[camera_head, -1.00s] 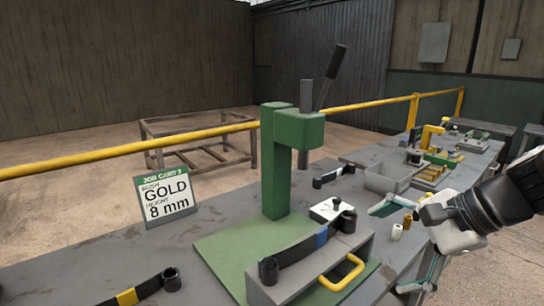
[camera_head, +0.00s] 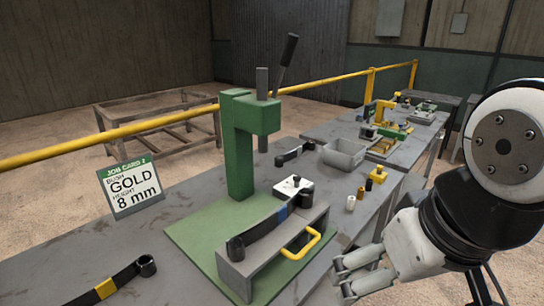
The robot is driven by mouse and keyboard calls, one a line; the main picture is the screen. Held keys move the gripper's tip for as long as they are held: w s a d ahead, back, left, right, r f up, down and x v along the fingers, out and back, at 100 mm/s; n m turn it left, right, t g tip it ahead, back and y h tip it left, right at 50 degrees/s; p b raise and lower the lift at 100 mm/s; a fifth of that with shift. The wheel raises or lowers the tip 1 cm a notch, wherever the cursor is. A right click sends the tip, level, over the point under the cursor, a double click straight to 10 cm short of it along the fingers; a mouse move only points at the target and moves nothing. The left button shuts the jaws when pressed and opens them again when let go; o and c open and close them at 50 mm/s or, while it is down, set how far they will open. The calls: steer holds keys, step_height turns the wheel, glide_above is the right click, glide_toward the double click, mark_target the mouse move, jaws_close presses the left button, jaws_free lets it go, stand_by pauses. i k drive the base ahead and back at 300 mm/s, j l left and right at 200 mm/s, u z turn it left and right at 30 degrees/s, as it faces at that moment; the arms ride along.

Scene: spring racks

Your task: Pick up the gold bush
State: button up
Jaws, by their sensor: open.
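The gold bush (camera_head: 361,193) is a small gold-tan cylinder standing on the grey bench, right of the green press. A white bush (camera_head: 350,203) stands just in front and to the left of it. A dark small piece (camera_head: 369,185) is close behind it, partly merged with its neighbours. My gripper (camera_head: 342,276) is at the lower right, by the bench's front edge. It is open, with its pale fingers pointing left and nothing seen between them. It is nearer the camera than the gold bush and apart from it.
The green press (camera_head: 239,150) stands on the bench with a grey fixture (camera_head: 238,284) and yellow handle (camera_head: 301,246) before it. A yellow block (camera_head: 377,175) and grey bin (camera_head: 345,153) stand behind the bushes. A job card (camera_head: 131,188) reads gold, 8 mm.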

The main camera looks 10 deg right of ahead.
mark_target(359, 195)
steer(key=i+l+u, duration=0.1)
steer(key=l, duration=0.25)
steer(key=i+l+u, duration=0.25)
steer(key=i+l, duration=0.15)
steer(key=l, duration=0.3)
steer(key=i+l+u, duration=0.15)
steer(key=l, duration=0.2)
steer(key=i+l+u, duration=0.1)
steer(key=l, duration=0.3)
